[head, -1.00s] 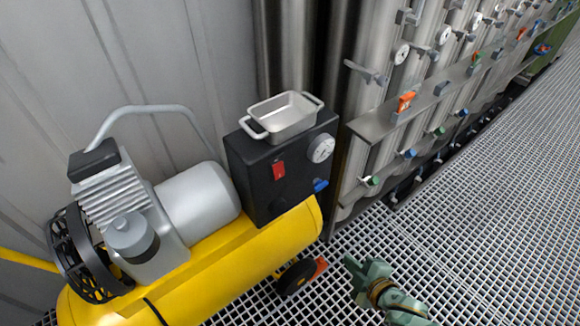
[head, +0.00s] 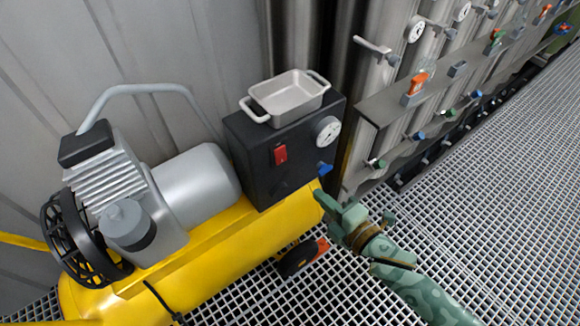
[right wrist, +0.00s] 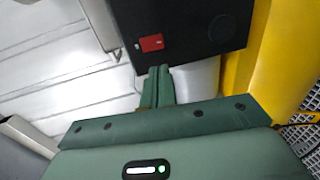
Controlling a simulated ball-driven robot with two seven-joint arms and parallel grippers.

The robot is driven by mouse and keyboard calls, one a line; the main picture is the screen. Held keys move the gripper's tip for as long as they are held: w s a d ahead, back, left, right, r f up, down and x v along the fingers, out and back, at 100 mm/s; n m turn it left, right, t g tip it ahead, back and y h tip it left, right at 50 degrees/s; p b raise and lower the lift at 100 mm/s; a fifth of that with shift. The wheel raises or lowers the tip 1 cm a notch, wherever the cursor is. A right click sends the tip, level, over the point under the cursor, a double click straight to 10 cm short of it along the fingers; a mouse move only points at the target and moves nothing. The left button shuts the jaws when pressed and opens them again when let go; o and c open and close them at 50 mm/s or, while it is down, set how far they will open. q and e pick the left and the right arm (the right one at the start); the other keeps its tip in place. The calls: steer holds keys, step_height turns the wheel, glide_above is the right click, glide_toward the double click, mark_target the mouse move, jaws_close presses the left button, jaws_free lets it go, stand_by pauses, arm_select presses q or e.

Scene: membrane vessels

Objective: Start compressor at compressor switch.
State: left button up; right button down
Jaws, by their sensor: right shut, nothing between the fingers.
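The compressor switch is a red rocker (head: 280,154) on the front of a black control box (head: 257,172). It also shows in the right wrist view (right wrist: 152,43). The box stands at the right end of the compressor, above its yellow tank (head: 240,238). My right gripper (head: 322,198) is in front of the tank's right end, below and to the right of the switch and apart from it. In the right wrist view its green fingers (right wrist: 158,78) are together and empty, pointing toward the box just below the switch. My left gripper is not in view.
A metal tray (head: 287,100) with two handles sits on top of the box. A gauge (head: 327,130) and a blue knob (head: 324,169) are on the box's right side. Steel vessels with valves (head: 400,100) stand to the right. The grating floor at right is clear.

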mark_target(283, 161)
steer(key=b+x, duration=0.4)
steer(key=x, duration=0.7)
steer(key=shift+w+a+f, duration=0.1)
steer(key=shift+f, duration=0.1)
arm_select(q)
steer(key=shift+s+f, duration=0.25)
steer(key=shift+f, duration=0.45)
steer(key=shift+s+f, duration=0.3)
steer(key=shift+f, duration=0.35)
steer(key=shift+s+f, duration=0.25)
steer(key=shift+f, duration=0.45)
arm_select(e)
steer(key=shift+w+a+r, duration=0.1)
steer(key=shift+w+a, duration=0.25)
steer(key=shift+w, duration=0.15)
steer(key=shift+w+t+b, duration=0.15)
steer(key=shift+t+b, duration=0.15)
steer(key=shift+b, duration=0.35)
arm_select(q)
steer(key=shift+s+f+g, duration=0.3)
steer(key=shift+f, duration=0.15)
